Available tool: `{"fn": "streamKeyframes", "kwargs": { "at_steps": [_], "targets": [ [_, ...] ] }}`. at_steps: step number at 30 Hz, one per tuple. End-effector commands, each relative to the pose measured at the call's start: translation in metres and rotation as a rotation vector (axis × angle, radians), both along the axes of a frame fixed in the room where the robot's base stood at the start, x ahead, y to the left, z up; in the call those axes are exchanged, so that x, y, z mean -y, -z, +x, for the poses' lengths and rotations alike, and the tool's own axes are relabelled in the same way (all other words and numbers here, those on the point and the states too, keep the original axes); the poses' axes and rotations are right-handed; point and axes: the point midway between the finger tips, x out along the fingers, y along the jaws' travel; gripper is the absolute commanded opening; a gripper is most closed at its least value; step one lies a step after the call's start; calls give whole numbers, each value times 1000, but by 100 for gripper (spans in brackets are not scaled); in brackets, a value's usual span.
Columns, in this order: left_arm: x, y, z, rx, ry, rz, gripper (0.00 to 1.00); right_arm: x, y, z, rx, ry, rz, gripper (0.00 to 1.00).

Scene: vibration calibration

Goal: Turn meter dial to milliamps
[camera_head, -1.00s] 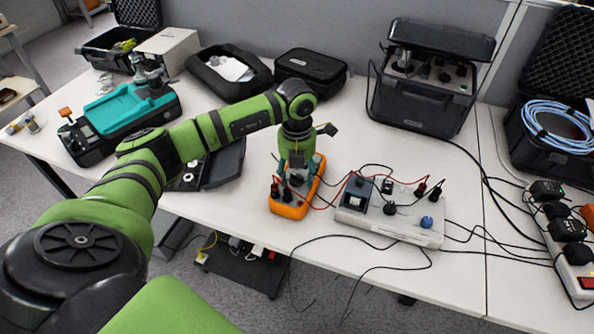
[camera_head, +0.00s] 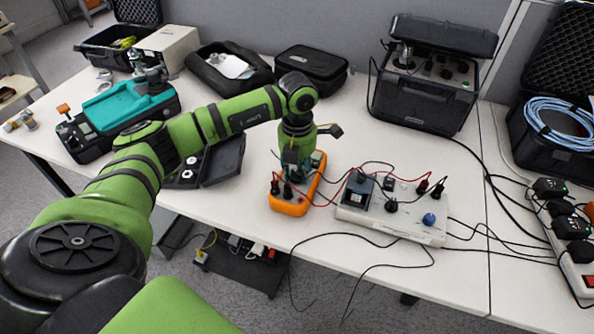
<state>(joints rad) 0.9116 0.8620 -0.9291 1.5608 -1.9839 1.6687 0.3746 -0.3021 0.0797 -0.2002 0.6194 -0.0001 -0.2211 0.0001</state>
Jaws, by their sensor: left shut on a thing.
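The orange meter (camera_head: 291,208) lies on the white table in front of my left arm, with test plugs and leads in its near end. My left gripper (camera_head: 296,175) points down over the middle of the meter, at the place of its dial. It is shut on the dial, which the fingers and wrist hide, so I cannot read its setting. My right gripper is not in view.
A grey test box (camera_head: 390,214) with a blue knob stands just right of the meter, joined to it by red and black leads. A black open case (camera_head: 220,163) lies to the left. A dark instrument case (camera_head: 425,92) stands behind. Loose cables hang over the front edge.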

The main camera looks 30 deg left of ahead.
Motion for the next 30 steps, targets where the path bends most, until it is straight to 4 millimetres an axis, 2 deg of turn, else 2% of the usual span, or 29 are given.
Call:
{"fn": "streamKeyframes", "kwargs": {
  "at_steps": [3,15,30],
  "targets": [
    [0,2,1,5,97,0,2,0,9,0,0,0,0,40],
    [1,1,1,5,369,-1,2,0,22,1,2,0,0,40],
    [2,0,0,4,473,-2,2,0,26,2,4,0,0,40]
  ]
}}
